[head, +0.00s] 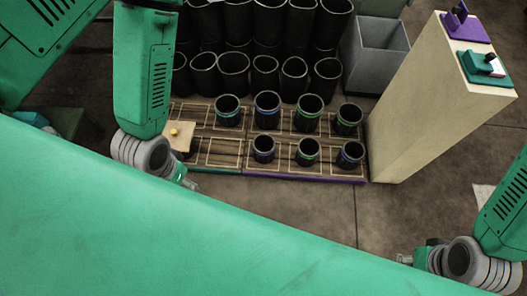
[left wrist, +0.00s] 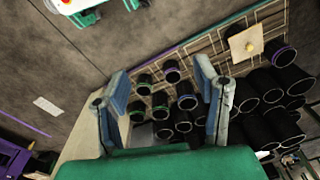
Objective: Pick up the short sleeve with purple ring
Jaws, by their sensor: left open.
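Short dark sleeves stand upright in two rows on a gridded board (head: 215,158). The purple-ringed sleeve also shows between my fingers in the left wrist view (left wrist: 172,71). My left gripper (head: 190,182) is at the board's near left edge, apart from the sleeves; its open, empty jaws show in the left wrist view (left wrist: 161,75). My right gripper (head: 412,259) is low at the right; its jaws are unclear.
Taller black sleeves (head: 265,72) crowd behind the board. A beige plate with a yellow knob (head: 181,138) sits at the board's left. A tall beige block (head: 415,110) stands close right, with a grey bin (head: 383,48) behind. The floor before the board is clear.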

